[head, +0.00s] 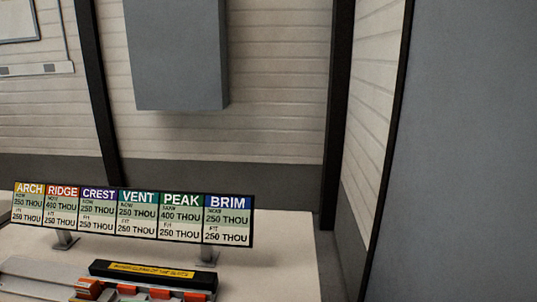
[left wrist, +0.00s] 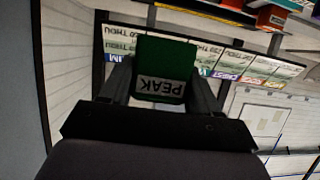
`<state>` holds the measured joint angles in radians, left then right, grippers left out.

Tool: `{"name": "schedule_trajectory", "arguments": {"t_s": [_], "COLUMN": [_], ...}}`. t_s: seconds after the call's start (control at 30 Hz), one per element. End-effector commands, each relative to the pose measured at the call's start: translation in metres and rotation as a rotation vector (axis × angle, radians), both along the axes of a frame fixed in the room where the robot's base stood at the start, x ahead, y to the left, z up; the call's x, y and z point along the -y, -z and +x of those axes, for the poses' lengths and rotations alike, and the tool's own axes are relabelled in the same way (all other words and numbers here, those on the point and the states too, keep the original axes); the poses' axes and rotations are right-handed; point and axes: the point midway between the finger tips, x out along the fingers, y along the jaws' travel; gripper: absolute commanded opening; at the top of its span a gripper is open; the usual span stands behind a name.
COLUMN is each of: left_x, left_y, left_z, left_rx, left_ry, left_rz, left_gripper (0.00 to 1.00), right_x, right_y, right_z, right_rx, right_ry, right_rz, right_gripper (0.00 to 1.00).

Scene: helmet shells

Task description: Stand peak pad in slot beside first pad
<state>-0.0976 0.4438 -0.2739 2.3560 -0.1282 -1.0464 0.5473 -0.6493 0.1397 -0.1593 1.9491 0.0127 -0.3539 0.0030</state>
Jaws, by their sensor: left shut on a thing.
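My left gripper (left wrist: 162,84) is shut on the green peak pad (left wrist: 165,58) in the left wrist view. The pad is a flat green piece with a white PEAK label that reads upside down there. The display board is behind the pad in that view, and the pad covers part of it. The head view shows neither gripper. At its bottom edge is a grey fixture (head: 38,272) with orange blocks (head: 128,289), cut off by the frame. I cannot make out the slot or the first pad. My right gripper is in neither view.
A display board (head: 130,215) stands on the white table (head: 285,262), listing ARCH, RIDGE, CREST, VENT, PEAK and BRIM. A black bar (head: 152,274) with a yellow label lies in front of it. The table's right end is clear. A grey box (head: 175,55) hangs on the wall.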

Motion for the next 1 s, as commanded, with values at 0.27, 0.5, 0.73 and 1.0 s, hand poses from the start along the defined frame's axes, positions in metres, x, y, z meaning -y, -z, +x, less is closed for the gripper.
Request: {"name": "schedule_trajectory", "arguments": {"t_s": [0.27,0.5,0.73,1.0], "left_x": [0.020,0.018,-0.008,-0.050], "left_y": [0.008,0.007,-0.005,-0.039], "left_z": [-0.017,-0.015,0.006,0.032], "left_rx": [0.004,0.006,0.005,0.004], "left_ry": [-0.032,-0.031,0.004,0.037], "left_rz": [-0.004,0.001,0.012,0.008], "left_gripper": [0.32,0.32,0.32,0.32], "right_x": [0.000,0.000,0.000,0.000], "right_y": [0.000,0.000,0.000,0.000], "right_z": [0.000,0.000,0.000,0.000], "right_rx": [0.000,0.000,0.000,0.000], "right_ry": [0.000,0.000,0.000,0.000], "right_rz": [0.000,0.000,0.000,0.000], "right_gripper": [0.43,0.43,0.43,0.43]}}
